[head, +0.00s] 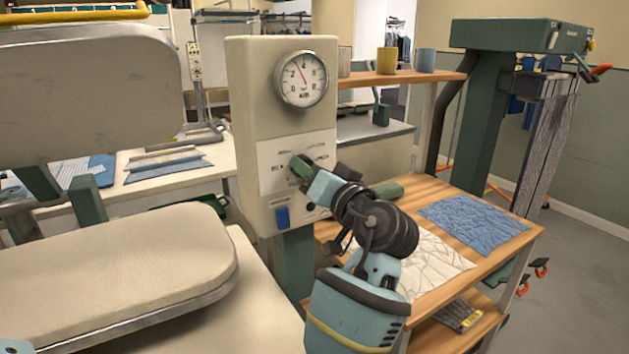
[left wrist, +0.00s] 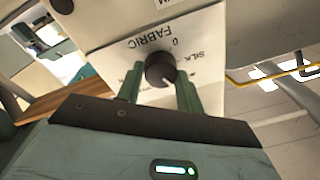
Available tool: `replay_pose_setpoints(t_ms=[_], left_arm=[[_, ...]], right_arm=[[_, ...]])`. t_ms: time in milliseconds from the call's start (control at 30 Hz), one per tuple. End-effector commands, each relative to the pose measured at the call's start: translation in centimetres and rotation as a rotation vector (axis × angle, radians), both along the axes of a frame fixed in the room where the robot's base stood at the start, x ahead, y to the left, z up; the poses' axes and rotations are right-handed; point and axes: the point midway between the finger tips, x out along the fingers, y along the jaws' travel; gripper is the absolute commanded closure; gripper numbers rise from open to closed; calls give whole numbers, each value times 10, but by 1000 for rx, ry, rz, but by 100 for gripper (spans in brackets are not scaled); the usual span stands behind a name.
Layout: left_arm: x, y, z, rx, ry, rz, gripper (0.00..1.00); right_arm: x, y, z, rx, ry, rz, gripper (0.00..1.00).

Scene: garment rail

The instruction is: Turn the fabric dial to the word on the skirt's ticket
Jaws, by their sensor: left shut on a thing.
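The fabric dial is a round black knob (left wrist: 160,69) on a white panel (left wrist: 115,55), under the word FABRIC, which appears upside down in the left wrist view. SILK is printed to its right there; other words are hidden or cut off. My left gripper (head: 303,170) is at the panel in the head view, its green fingers (left wrist: 160,88) shut on the knob from both sides. The gripper covers the knob in the head view. A blue crumpled cloth (head: 475,224) and a white one (head: 432,262) lie on the wooden table. I cannot tell which garment is the skirt, and no ticket is readable.
The cream control box (head: 258,125) carries a round gauge (head: 301,79) and a blue switch (head: 282,217). A padded pressing board (head: 120,265) and raised upper plate (head: 85,90) stand at left. The wooden table (head: 525,247) is close to the right of my arm.

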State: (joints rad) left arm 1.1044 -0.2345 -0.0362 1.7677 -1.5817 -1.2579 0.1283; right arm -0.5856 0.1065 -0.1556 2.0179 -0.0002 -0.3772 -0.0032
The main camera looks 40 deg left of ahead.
Motion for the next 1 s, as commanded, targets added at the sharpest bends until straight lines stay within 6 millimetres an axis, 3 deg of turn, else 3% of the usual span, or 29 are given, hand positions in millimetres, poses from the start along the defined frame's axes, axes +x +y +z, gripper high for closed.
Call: replay_pose_setpoints(t_ms=[767, 800, 967, 1000], left_arm=[[0, 0, 1, -43, -103, 0, 86], [0, 0, 1, -43, -103, 0, 62], [0, 0, 1, -43, -103, 0, 42], [0, 0, 1, -43, -102, 0, 42]], right_arm=[[1, 1, -7, 3, 1, -1, 64], [1, 1, -7, 3, 2, -1, 64], [0, 1, -8, 3, 3, -1, 64], [0, 1, -8, 3, 3, -1, 64]])
